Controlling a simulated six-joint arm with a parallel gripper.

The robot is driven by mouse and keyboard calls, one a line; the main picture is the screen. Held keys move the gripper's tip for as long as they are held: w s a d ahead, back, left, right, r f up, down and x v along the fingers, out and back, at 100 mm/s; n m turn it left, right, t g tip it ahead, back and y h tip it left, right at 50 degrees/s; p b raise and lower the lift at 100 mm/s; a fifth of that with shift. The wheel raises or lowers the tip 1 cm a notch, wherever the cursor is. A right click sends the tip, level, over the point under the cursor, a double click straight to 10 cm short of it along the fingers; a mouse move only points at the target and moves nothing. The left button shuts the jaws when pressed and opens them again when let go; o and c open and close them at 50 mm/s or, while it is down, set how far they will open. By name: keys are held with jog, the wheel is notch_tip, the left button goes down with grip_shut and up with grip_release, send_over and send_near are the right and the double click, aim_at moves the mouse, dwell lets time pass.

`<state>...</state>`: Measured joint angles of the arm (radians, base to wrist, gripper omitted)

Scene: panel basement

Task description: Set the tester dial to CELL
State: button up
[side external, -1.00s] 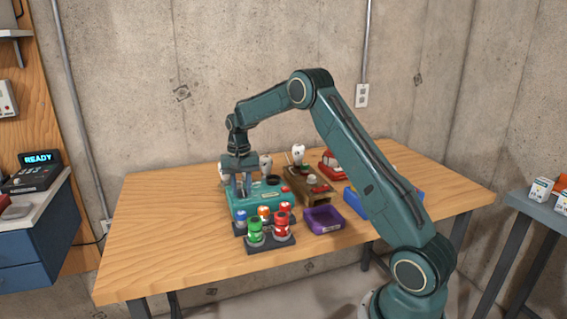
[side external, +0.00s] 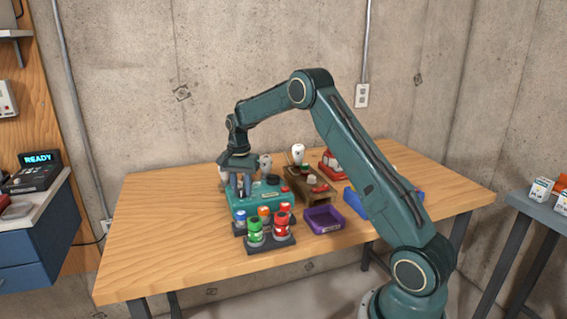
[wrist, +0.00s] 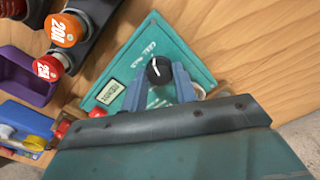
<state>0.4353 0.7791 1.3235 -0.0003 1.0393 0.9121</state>
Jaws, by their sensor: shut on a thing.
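The teal tester (side external: 262,203) sits on the wooden table beneath my gripper (side external: 240,192). In the wrist view, the tester's panel (wrist: 180,40) carries a black round dial (wrist: 158,71) with a white pointer line. My gripper (wrist: 159,80) is shut on the dial, with a blue-grey finger on each side. The pointer is turned toward the upper edge of the picture, slightly left, roughly toward a printed label that seems to read CELL (wrist: 149,48). Another label lies left of it, too small to read surely. A small display (wrist: 110,92) is on the panel's left. The side view hides the dial behind my gripper.
Several coloured fuses, including a green one (side external: 255,230) and a red one (side external: 282,225), stand in dark holders before the tester. A purple tray (side external: 323,219), a brown wooden stand (side external: 305,186) and a blue bin (side external: 356,204) lie to the right. The table's left part is clear.

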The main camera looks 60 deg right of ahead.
aim_at(242, 190)
jog(key=shift+r, duration=0.1)
jog(key=o, duration=0.7)
notch_tip(242, 190, up, 14)
dwell(0.5)
